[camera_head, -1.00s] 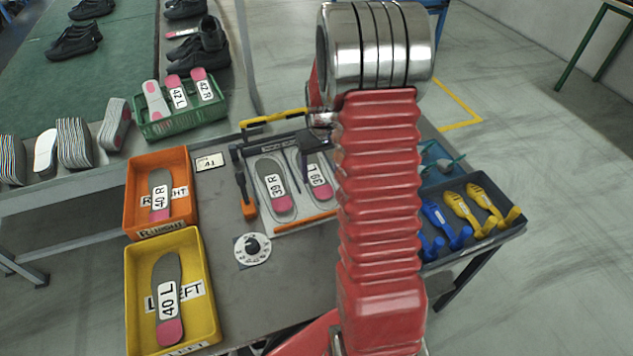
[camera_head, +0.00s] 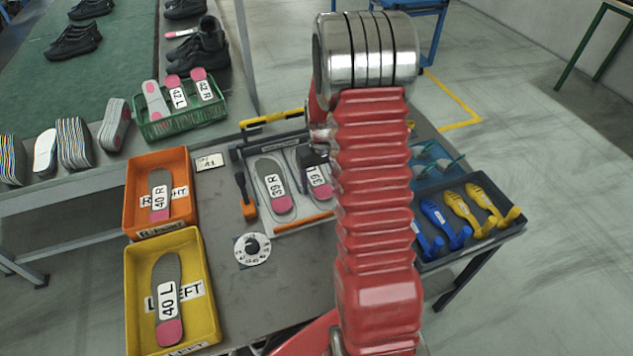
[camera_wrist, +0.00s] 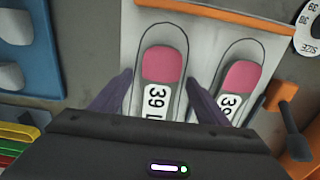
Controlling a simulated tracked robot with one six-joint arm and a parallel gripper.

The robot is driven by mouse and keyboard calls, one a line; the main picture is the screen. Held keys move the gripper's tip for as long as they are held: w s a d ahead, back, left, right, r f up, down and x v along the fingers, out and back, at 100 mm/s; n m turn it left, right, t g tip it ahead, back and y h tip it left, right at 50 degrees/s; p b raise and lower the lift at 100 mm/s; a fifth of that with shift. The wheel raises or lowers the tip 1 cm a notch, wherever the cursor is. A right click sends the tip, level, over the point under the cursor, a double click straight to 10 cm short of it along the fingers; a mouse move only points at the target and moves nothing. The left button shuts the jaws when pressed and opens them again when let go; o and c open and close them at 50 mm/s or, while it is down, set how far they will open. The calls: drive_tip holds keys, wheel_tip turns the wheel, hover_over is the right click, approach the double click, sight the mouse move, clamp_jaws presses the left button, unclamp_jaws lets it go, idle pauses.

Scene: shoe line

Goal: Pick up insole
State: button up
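The insole marked 39 L (camera_wrist: 163,64) is grey with a pink heel and lies on a pale board (camera_wrist: 205,35). In the head view this insole (camera_head: 319,188) is partly hidden by my gripper and arm. My gripper (camera_wrist: 156,73) is open, with one dark finger on each side of the 39 L insole. The fingers appear apart from it; their height above the board is hard to tell. The insole marked 39 R (camera_wrist: 244,78) lies beside it, just outside the right finger in the wrist view, and also shows in the head view (camera_head: 272,184).
Orange (camera_head: 129,205) and yellow (camera_head: 132,310) bins hold insoles 40 R and 40 L. A dark tray (camera_head: 462,252) with blue and yellow shoe forms stands right.

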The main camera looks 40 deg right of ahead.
drive_tip(key=c, duration=1.1)
drive_tip(key=shift+r, duration=0.1)
wheel_tip(320, 180, up, 10)
idle(0.6)
